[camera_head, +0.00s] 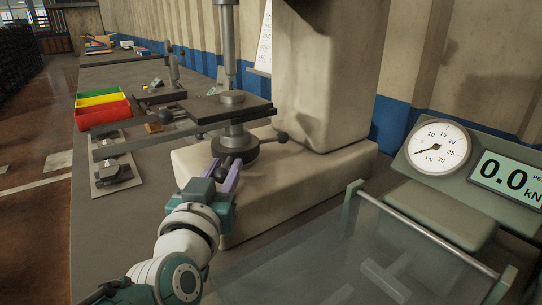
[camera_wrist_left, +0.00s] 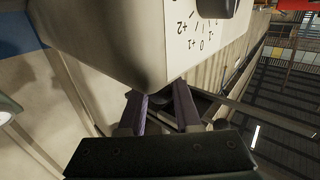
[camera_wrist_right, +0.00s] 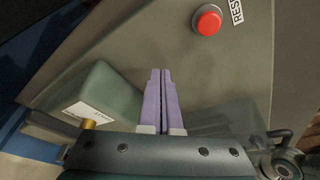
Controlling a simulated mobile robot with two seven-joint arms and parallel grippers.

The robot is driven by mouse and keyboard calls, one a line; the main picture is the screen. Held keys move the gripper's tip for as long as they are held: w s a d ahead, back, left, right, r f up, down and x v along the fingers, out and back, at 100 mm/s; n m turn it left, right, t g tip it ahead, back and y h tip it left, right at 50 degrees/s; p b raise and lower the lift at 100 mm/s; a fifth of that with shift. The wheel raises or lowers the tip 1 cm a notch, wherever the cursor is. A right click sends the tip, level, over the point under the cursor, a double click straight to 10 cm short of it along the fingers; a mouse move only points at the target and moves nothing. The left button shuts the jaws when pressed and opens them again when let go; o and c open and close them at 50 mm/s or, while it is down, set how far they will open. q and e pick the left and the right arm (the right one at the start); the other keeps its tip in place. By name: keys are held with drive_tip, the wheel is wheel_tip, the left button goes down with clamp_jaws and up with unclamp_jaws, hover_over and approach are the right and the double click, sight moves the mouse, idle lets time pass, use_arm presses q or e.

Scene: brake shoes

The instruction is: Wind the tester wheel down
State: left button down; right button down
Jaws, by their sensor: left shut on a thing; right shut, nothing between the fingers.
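The tester wheel (camera_head: 243,150) is a dark hub with handle knobs, low on the press under its dark table (camera_head: 225,107). One knobbed handle (camera_head: 282,137) sticks out to the right. My left gripper (camera_head: 225,167) has its purple fingers closed around a dark handle knob at the front of the wheel. In the left wrist view, something dark (camera_wrist_left: 163,98) shows between its fingers, mostly hidden. My right gripper (camera_wrist_right: 160,75) is shut and empty in the right wrist view, in front of a grey panel with a red button (camera_wrist_right: 207,20). It is not seen in the head view.
The dial gauge (camera_head: 438,148) and a display (camera_head: 508,181) reading 0.0 kN stand at the right. A clear guard with a metal bar (camera_head: 425,235) lies in front. Red, yellow and green bins (camera_head: 103,112) sit at the left. The pale press column (camera_head: 322,75) rises behind the wheel.

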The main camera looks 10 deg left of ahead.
use_arm(q)
drive_tip(key=shift+a+f, duration=0.15)
drive_tip(key=c, duration=0.6)
unclamp_jaws()
